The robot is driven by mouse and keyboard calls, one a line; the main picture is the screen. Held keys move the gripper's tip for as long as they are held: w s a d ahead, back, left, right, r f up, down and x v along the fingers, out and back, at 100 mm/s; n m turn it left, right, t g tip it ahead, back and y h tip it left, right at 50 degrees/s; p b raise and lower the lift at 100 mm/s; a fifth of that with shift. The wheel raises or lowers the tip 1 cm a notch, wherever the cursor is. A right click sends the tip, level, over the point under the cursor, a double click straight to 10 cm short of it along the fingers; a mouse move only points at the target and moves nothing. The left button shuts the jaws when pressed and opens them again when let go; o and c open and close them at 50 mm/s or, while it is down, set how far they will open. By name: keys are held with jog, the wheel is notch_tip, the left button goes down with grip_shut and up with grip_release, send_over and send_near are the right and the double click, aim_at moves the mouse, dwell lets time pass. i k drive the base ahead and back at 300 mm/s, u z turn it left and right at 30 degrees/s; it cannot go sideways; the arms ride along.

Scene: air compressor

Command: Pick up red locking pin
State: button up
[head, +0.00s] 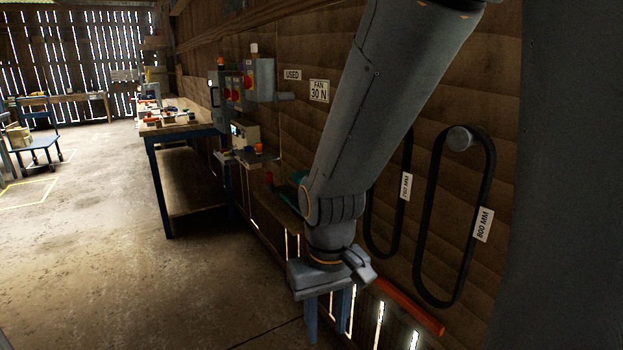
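I cannot clearly make out a red locking pin in the head view. My gripper (328,322) points down at the end of my arm, at the lower middle of the picture. Its two bluish fingers stand apart, with nothing visible between them. My arm hides part of the wall and whatever is behind it.
A workbench (157,180) with blue legs and small items stands on the left. Grey control boxes (262,80) are on the wall. Black belts (419,225) hang at right, above an orange-red bar (412,307).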

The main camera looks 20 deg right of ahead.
aim_at(270, 179)
jog(key=u, duration=0.4)
jog(key=i, duration=2.55)
jog(key=z, duration=0.2)
